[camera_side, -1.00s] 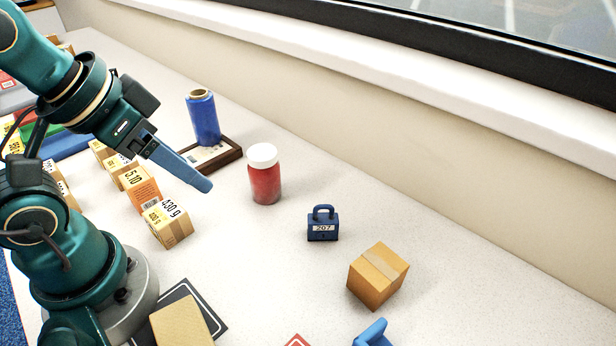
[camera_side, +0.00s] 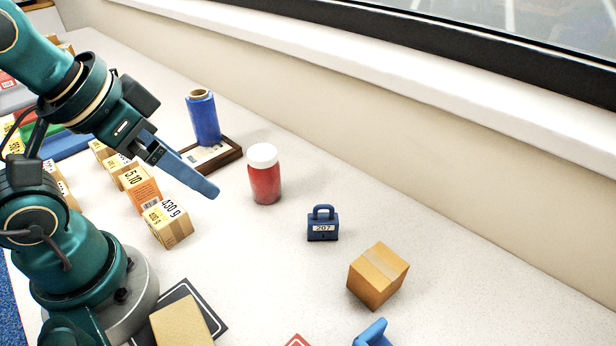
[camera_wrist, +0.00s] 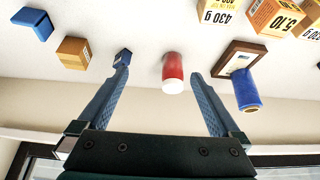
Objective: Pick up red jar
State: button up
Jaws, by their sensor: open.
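The red jar (camera_side: 265,183) has a white lid and stands upright on the pale table, in the middle of the side view. In the wrist view the jar (camera_wrist: 173,70) shows beyond the fingertips, between the lines of the two fingers and a little nearer the right one. My gripper (camera_wrist: 160,66) is open and empty there, with two blue fingers spread apart. In the side view my gripper (camera_side: 215,193) is above the table to the left of the jar, apart from it. Only one finger shows clearly in that view.
A blue film roll (camera_side: 203,118) stands on a brown-framed tray (camera_side: 232,152) behind the jar. A blue padlock-shaped weight (camera_side: 323,226) and a cardboard box (camera_side: 377,276) lie to the right. Several labelled cartons (camera_side: 167,222) stand at left. The table around the jar is clear.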

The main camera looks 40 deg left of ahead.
jog(key=a+m+g+y, duration=0.2)
jog(key=a+m+y, duration=0.2)
jog(key=a+m, duration=0.15)
jog(key=m+t+y, duration=0.2)
jog(key=m+y, duration=0.5)
jog(key=m, duration=0.7)
send_over(264, 172)
jog(key=s+a, duration=0.1)
jog(key=a, duration=0.4)
notch_tip(264, 172, down, 4)
jog(key=w+d+f+m, duration=0.1)
jog(key=w+d+f+m+t, duration=0.1)
jog(key=f+m, duration=0.1)
jog(key=shift+d+f, duration=0.1)
jog(key=shift+d, duration=0.05)
jog(key=f, duration=0.1)
jog(key=d+f+m, duration=0.1)
jog(key=d+f+m+t, duration=0.1)
jog(key=shift+s+f+m, duration=0.25)
jog(key=shift+f, duration=0.05)
jog(key=shift+x, duration=2.4)
